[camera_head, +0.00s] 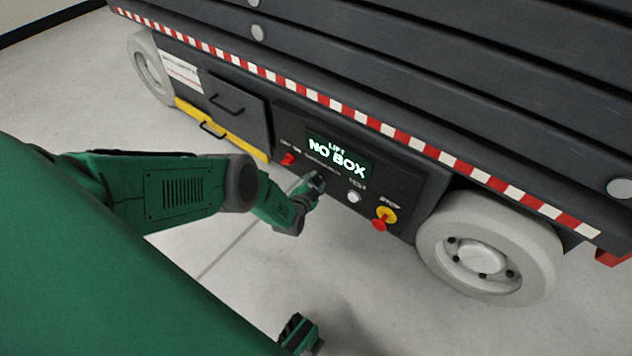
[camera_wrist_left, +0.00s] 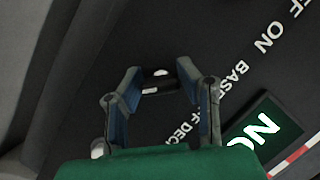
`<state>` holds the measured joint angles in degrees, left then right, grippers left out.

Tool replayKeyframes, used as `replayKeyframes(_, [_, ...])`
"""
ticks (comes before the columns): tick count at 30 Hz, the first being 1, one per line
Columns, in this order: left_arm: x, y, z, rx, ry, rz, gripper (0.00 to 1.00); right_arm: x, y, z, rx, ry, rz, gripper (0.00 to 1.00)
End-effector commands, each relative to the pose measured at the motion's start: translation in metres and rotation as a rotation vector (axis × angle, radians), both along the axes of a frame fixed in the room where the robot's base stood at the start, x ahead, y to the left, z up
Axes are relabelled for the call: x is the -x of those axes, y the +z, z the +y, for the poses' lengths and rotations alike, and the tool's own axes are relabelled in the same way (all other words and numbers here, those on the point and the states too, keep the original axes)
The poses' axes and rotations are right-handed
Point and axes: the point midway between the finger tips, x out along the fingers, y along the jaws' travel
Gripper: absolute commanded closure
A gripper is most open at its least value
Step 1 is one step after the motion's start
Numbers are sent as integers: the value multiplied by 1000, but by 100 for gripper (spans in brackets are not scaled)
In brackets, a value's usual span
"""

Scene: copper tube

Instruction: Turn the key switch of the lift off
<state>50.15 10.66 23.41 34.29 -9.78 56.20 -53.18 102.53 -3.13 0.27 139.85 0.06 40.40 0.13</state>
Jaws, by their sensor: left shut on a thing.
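The key switch (camera_wrist_left: 158,86) shows in the left wrist view as a small dark piece with pale metal parts, between my left fingertips. White lettering beside it includes "BASE" and "DECK". My left gripper (camera_wrist_left: 157,88) is shut on it, one finger on each side. In the head view my left gripper (camera_head: 317,184) is at the lift's control panel (camera_head: 400,200), below the lit "NO BOX" display (camera_head: 338,158), and hides the switch. A green and dark part at the bottom edge of the head view may be my right gripper; its jaws cannot be made out.
A red knob (camera_head: 288,159) sits left of my left gripper. A white button (camera_head: 353,197) and a red stop button on a yellow base (camera_head: 381,220) sit to the right. The lift's wheel (camera_head: 488,248) stands farther right. The floor before the panel is clear.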

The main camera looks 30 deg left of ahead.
Motion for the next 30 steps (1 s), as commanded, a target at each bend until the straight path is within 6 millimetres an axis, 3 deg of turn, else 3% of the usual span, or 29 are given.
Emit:
replayKeyframes(21, [3, -3, -2, 536, -2, 51, 99, 0, 0, 0, 0, 0, 0, 100])
replayKeyframes(30, [3, -4, -2, 684, -2, 63, 99, 0, 0, 0, 0, 0, 0, 100])
